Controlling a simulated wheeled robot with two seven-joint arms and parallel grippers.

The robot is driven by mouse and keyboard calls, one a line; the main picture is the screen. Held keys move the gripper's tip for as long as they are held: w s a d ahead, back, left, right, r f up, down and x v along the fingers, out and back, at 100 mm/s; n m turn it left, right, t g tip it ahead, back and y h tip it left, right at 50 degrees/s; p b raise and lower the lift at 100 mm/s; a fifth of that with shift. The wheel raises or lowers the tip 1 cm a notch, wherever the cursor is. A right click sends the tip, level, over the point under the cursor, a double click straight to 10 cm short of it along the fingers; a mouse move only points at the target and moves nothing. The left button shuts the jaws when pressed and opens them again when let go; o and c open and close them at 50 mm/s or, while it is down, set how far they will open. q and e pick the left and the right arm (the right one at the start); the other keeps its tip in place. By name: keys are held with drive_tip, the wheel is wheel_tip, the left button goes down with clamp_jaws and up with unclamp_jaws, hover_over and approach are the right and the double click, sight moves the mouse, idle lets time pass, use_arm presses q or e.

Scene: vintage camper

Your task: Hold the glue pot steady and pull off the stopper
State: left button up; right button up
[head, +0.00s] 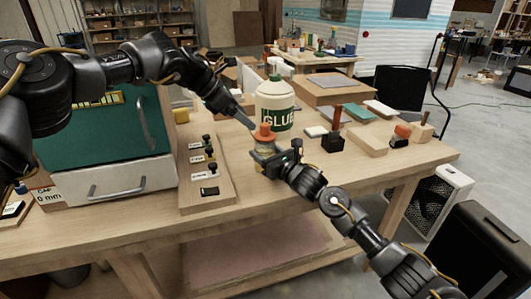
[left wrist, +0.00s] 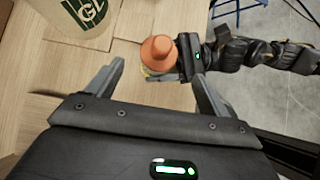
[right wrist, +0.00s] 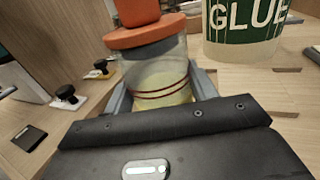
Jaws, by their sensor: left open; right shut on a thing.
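The glue pot (head: 264,149) is a small clear jar with yellowish contents and dark red bands, upright on the bench. An orange stopper (head: 264,133) sits in its mouth. My right gripper (head: 275,156) is shut around the jar's body; the pot also shows close up in the right wrist view (right wrist: 160,80). My left gripper (head: 250,123) is open and empty, just above and left of the stopper. In the left wrist view the stopper (left wrist: 159,52) shows beyond and between the open fingers, apart from them. The pot's lower part is partly hidden by my right gripper.
A large white and green GLUE bottle (head: 275,105) stands right behind the pot. A board with black-knobbed pieces (head: 207,180) lies to the left, beside a green cabinet (head: 105,140). Wooden blocks (head: 367,141) and small tools lie to the right. The bench front is clear.

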sight(259, 136)
use_arm(q)
drive_tip(key=shift+x, duration=3.35)
drive_tip(key=shift+a+r, duration=0.1)
clamp_jaws()
drive_tip(key=shift+r, duration=0.25)
drive_tip(key=shift+r, duration=1.3)
drive_tip(key=shift+r, duration=0.15)
